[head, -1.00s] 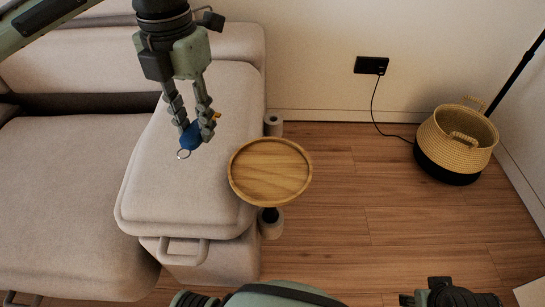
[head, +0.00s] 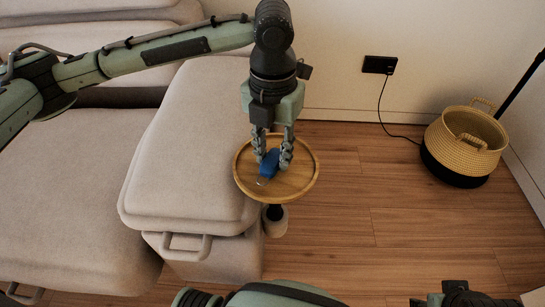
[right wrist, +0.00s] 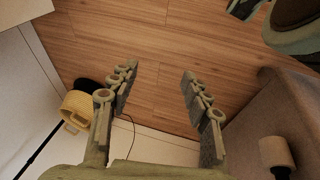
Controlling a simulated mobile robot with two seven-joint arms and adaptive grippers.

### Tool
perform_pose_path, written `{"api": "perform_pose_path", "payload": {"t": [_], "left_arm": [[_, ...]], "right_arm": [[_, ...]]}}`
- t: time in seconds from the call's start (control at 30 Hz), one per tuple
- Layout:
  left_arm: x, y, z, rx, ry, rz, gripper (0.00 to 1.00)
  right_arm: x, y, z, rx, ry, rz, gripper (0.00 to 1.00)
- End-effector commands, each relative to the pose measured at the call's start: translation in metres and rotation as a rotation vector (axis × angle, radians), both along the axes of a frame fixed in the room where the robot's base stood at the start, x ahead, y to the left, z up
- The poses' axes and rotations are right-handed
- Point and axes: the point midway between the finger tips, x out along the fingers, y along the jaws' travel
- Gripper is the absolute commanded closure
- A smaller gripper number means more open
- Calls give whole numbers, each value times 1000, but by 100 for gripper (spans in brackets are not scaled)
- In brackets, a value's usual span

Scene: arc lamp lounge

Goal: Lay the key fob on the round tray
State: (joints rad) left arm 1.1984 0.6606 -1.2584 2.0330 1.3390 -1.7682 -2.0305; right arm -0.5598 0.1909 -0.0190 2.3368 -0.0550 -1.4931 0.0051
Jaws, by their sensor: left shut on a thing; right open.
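The key fob (head: 268,164) is blue with a metal ring at its lower end. My left gripper (head: 272,158) is shut on it and points down over the round tray. The round tray (head: 300,190) is wooden with a raised rim and stands on a dark post beside the sofa. The fob shows against the tray's middle; I cannot tell whether it touches the surface. My right gripper (right wrist: 155,90) is open and empty in the right wrist view, with bare floor between its fingers.
A beige sofa (head: 190,150) with a strap handle stands left of the tray. A woven basket (head: 465,145) with a black base stands at the right, near a wall outlet (head: 379,64) and its cable. The wooden floor between tray and basket is clear.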

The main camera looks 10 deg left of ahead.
Motion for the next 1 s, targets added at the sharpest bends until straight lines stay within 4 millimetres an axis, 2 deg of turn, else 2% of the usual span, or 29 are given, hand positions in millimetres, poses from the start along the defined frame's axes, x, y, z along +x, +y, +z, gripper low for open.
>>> {"api": "perform_pose_path", "payload": {"t": [0.03, 0.1, 0.2, 0.47, 0.5, 0.63, 1.0], "left_arm": [[-1, 1, -10, 2, 3, 1, 100], [0, 1, -16, 1, 1, 0, 100], [0, 0, -15, 0, -1, 0, 100], [0, 0, -18, 0, 1, 0, 100], [0, 0, -18, 0, 0, 0, 67], [0, 0, -18, 0, 0, 0, 51], [0, 0, -13, 0, -2, -1, 51]], "right_arm": [[0, 0, 3, -2, -7, 1, 52], [1, 0, 10, -3, -16, 0, 52], [0, 0, 15, -3, -20, -1, 52], [-3, 0, 11, -2, -10, 0, 52], [-3, 0, 9, -2, -9, 0, 52], [-3, 0, 6, -2, -4, 0, 52], [-1, 1, 8, 0, -8, 1, 52]]}}
